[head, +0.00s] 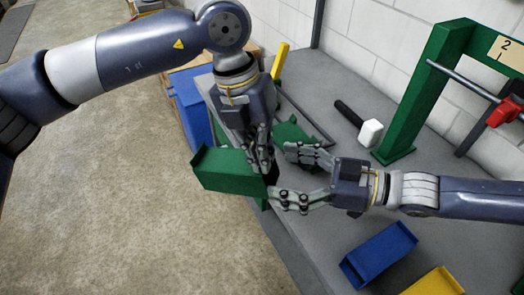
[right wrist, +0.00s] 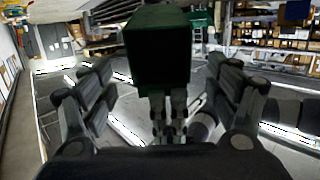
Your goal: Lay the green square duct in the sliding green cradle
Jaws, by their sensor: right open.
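The green square duct (head: 226,172) is held out past the table's left edge, tilted, with its open end toward the left. My left gripper (head: 262,166) reaches down from above and is shut on the duct near its right end. My right gripper (head: 283,176) is open, its fingers pointing left toward that end, with nothing between them that I can see in the head view. In the right wrist view the dark green duct (right wrist: 158,45) lies ahead between the open fingers. A green piece on the table (head: 292,131), partly hidden behind my left gripper, may be the cradle.
A blue duct (head: 378,254) and a yellow one (head: 435,284) lie at the table's front. A mallet with a white head (head: 370,133) lies near a green frame (head: 425,95) with a red clamp (head: 505,112). A blue bin (head: 190,103) stands left of the table.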

